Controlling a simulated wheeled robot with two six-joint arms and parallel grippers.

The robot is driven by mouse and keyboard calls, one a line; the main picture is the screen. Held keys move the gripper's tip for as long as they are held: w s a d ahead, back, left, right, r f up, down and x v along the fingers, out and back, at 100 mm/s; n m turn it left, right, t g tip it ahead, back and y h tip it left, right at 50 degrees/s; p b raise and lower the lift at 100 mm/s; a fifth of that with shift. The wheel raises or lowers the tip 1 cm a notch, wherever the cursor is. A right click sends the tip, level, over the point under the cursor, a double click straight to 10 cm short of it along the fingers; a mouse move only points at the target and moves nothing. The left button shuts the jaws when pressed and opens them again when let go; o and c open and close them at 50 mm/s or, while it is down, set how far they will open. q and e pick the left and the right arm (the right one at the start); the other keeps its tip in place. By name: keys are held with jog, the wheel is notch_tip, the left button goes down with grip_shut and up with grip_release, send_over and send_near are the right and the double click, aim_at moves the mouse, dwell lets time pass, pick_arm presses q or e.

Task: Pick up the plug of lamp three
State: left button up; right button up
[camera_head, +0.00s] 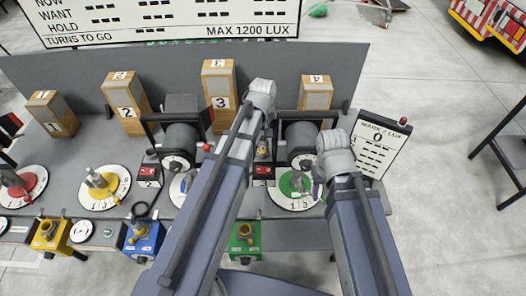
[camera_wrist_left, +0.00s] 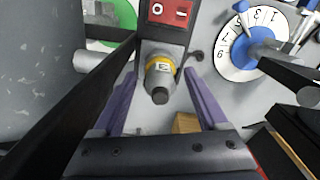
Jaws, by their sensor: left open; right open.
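In the left wrist view a grey plug (camera_wrist_left: 158,80) with a yellow ring and a small label sits at a grey box with a red panel (camera_wrist_left: 165,12). The label reads like a 3, seen turned. My left gripper (camera_wrist_left: 160,92) is open, its purple fingers on either side of the plug with gaps showing. The wooden lamp block 3 (camera_head: 219,95) stands at the back.
Other numbered wooden blocks stand along the back, including block 2 (camera_head: 127,105) and block 4 (camera_head: 315,93). Dark drums (camera_head: 180,140) on frames, a blue dial (camera_wrist_left: 238,55), and yellow, blue and green boxes (camera_head: 245,238) crowd the bench. A lux board (camera_head: 379,143) stands at right.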

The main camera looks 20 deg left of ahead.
pick_arm(q)
jog(key=shift+c, duration=0.3)
grip_shut()
dwell(0.3)
